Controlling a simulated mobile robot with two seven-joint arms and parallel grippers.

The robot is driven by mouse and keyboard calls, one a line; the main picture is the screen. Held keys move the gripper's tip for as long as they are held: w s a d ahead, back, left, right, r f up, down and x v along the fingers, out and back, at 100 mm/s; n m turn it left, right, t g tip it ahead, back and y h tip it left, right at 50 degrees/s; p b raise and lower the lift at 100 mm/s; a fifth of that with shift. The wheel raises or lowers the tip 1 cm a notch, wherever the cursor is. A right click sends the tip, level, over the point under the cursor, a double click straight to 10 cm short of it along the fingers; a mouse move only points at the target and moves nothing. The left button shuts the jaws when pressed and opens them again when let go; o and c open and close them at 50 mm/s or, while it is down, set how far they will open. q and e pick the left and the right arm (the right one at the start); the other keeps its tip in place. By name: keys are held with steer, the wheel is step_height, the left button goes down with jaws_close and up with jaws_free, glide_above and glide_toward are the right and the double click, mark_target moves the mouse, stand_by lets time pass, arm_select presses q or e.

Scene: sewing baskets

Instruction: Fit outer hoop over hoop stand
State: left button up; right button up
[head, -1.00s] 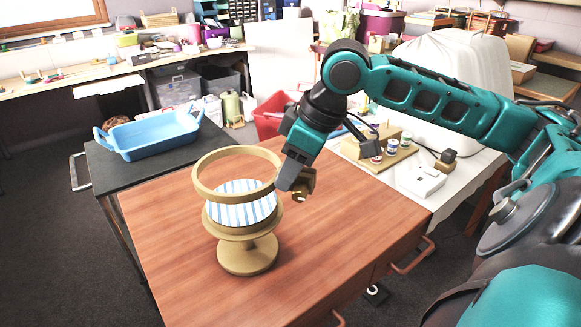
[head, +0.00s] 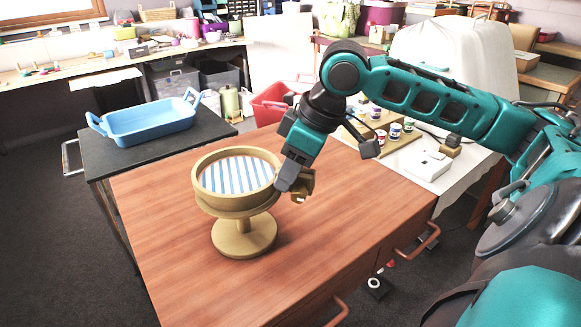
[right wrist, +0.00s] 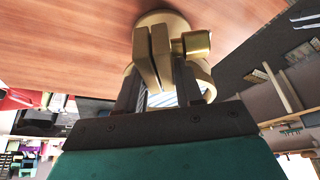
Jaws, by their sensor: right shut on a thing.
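The wooden outer hoop (head: 203,187) is low at the top of the wooden hoop stand (head: 245,237), around the blue-and-white striped fabric (head: 237,175). It looks roughly level; whether it rests fully on the stand's rim I cannot tell. My right gripper (head: 291,180) is at the hoop's right side, shut on the hoop's clamp lugs. In the right wrist view the gripper (right wrist: 160,85) holds the lugs, with a brass screw (right wrist: 194,43) beside them. Parts of the hoop and stand are hidden there by the lugs and fingers. My left gripper is out of view.
The stand is on a wooden table (head: 160,225) with free room around it. A dark side table (head: 100,165) with a blue tray (head: 150,125) is behind left. A wooden rack with small jars (head: 394,131) and a white box (head: 427,164) are behind right.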

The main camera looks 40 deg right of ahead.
stand_by(0.4)
steer(key=shift+p, duration=0.35)
steer(key=shift+f+b, duration=0.7)
steer(key=shift+f, duration=0.5)
steer(key=o, duration=1.2)
